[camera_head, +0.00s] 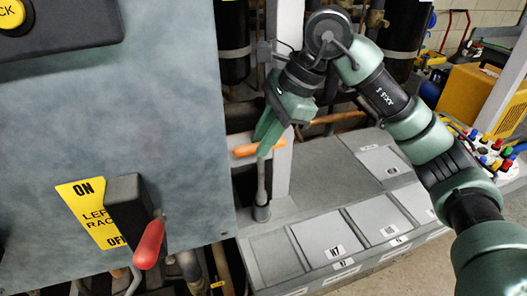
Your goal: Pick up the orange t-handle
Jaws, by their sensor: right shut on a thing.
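The orange t-handle (246,150) is a short orange bar, roughly level, near the middle of the camera_head view. A grey upright rod stands just under it, ending in a round grey base (261,212). My right gripper (266,146) reaches down from the upper right and is shut on the t-handle. Its green fingers hide part of the bar, and the orange shows on both sides of them. I cannot tell whether the handle is clear of the rod. My left gripper is not in view.
A large grey-blue panel (110,130) fills the left, with a red lever (150,243) on a black box beside a yellow label (90,212). Grey lidded bins (327,247) lie below right. A grey post (282,170) stands close behind my gripper. Pipes run behind.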

